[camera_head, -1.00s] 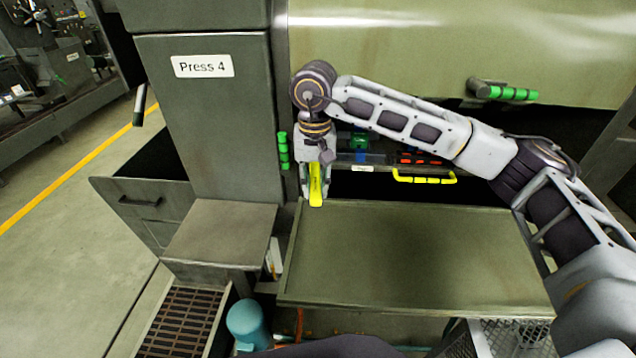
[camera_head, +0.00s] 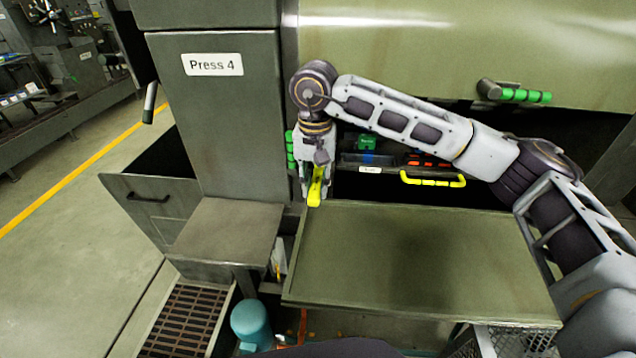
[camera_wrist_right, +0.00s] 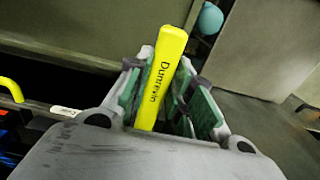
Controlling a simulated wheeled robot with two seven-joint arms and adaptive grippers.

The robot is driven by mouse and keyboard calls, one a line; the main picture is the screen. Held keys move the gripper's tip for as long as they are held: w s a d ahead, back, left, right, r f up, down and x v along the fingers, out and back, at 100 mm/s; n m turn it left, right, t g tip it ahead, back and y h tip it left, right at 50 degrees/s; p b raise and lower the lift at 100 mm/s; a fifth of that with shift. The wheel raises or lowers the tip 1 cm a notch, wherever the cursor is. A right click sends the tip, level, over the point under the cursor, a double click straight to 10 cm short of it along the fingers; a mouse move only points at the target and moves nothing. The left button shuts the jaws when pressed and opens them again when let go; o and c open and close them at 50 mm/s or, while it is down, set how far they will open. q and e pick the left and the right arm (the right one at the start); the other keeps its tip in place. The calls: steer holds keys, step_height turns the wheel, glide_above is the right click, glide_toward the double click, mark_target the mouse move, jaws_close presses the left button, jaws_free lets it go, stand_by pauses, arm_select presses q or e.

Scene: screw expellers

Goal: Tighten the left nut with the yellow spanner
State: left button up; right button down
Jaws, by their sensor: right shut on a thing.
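The yellow spanner (camera_head: 315,188) is held in my right gripper (camera_head: 316,186), above the back left corner of the flat metal table. In the right wrist view the spanner (camera_wrist_right: 161,75) sticks out between the green-padded fingers of the right gripper (camera_wrist_right: 170,95), with lettering along its handle. The fingers are shut on it. Only the handle shows clearly; I cannot make out its jaw end. No nut can be made out in either view. My left gripper is not in view.
The metal table (camera_head: 420,260) is bare. Behind it is an open drawer with a yellow handle (camera_head: 432,181) and red and green items. The "Press 4" cabinet (camera_head: 220,120) stands to the left, with a lower ledge (camera_head: 225,230) and a teal cylinder (camera_head: 250,322) below.

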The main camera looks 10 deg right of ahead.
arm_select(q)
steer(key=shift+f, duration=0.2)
arm_select(e)
steer(key=shift+w+a+m, duration=0.15)
steer(key=shift+a+m, duration=0.25)
steer(key=shift+m, duration=0.1)
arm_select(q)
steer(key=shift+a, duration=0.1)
